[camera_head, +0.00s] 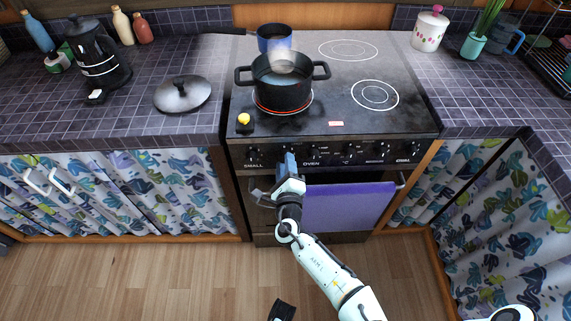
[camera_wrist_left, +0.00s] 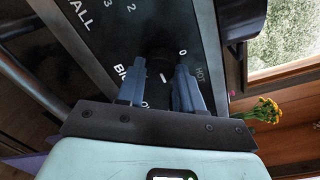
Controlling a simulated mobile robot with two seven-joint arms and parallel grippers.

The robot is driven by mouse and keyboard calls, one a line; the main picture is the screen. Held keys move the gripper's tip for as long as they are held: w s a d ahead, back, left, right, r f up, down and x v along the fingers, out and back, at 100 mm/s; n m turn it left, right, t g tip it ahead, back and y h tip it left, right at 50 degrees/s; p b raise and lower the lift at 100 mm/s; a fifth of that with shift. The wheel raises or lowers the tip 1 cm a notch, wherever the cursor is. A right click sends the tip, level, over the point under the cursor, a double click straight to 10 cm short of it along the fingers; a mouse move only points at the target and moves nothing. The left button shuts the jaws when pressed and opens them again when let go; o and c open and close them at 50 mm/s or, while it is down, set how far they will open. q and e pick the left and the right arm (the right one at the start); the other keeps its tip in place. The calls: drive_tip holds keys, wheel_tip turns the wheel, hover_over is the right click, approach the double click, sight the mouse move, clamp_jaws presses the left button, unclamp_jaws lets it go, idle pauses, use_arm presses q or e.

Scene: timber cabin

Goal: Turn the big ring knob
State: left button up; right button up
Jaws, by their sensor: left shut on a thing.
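The big ring knob (camera_wrist_left: 158,66) is a round black knob on the dark stove panel, beside the printed word "BIG", with a white mark. It sits between the fingers of my left gripper (camera_wrist_left: 158,90) in the left wrist view, and the jaws are shut on it. In the head view the left gripper (camera_head: 289,160) is at the stove's front panel, left of the "OVEN" label, and hides this knob.
A black pot (camera_head: 283,85) stands on a glowing red ring, with a blue pan (camera_head: 275,36) behind it. A purple towel (camera_head: 345,206) hangs on the oven front. A lid (camera_head: 182,94) lies on the left counter. The wooden floor (camera_head: 150,285) is clear.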

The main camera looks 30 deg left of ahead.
use_arm(q)
drive_tip(key=shift+a+r+n+t+h+p, duration=0.15)
drive_tip(key=shift+n+t+h, duration=0.1)
drive_tip(key=shift+n, duration=4)
drive_tip(key=shift+n+t+h+p, duration=0.15)
drive_tip(key=shift+n+h, duration=0.1)
drive_tip(key=shift+n, duration=4)
drive_tip(key=o, duration=1)
drive_tip(key=shift+o, duration=0.2)
